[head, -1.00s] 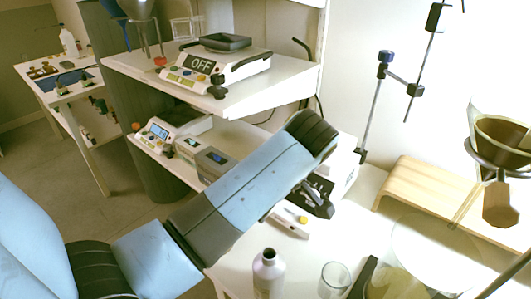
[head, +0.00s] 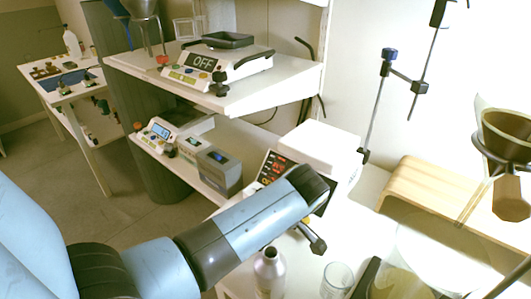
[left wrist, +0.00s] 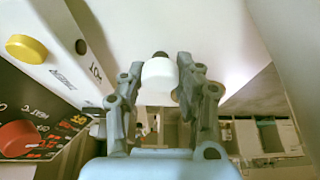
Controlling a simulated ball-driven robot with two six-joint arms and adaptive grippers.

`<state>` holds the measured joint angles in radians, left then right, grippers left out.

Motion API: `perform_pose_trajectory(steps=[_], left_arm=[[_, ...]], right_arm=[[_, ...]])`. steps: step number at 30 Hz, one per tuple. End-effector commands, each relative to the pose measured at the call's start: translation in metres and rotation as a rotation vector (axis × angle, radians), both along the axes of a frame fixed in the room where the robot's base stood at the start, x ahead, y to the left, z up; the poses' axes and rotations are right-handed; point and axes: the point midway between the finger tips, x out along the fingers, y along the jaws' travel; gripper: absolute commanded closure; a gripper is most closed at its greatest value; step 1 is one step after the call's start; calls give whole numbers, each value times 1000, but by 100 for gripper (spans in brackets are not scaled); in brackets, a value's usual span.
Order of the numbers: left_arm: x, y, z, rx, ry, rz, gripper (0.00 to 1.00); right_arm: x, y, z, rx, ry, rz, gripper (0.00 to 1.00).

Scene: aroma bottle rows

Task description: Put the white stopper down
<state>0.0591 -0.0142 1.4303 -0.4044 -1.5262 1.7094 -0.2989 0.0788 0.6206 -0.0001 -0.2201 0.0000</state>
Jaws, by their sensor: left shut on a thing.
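The white stopper (left wrist: 158,76) shows in the left wrist view, held between the two grey fingers of my left gripper (left wrist: 158,88), which is shut on it. A dark tip sticks out at its far end. In the head view my left gripper (head: 313,239) is partly hidden behind my arm's wrist, above the white bench and right of the open bottle (head: 269,268). The stopper cannot be made out there. My right gripper is not in view.
A glass beaker (head: 336,279) stands right of the bottle. A white device with a dark display panel (head: 272,168) stands behind my wrist. In the left wrist view, a panel with a red knob (left wrist: 20,138) and a yellow knob (left wrist: 27,48) is close on the left.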

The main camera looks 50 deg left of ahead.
Motion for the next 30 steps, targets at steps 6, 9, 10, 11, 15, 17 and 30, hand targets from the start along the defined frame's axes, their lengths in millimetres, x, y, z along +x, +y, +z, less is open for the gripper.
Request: perform_pose_trajectory(steps=[6, 9, 10, 11, 15, 17, 30], left_arm=[[0, 0, -3, 0, 1, 0, 58], [0, 0, -3, 0, 0, 0, 45], [0, 0, -3, 0, 1, 0, 44], [0, 0, -3, 0, 1, 0, 44], [0, 0, -3, 0, 1, 0, 44], [0, 0, -2, 0, 0, 0, 44], [4, -28, 67, -3, -4, 1, 44]], right_arm=[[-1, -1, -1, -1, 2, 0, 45], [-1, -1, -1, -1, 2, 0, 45], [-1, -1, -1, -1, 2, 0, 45], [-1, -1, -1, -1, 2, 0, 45], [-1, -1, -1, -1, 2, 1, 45], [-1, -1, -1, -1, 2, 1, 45], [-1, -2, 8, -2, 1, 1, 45]])
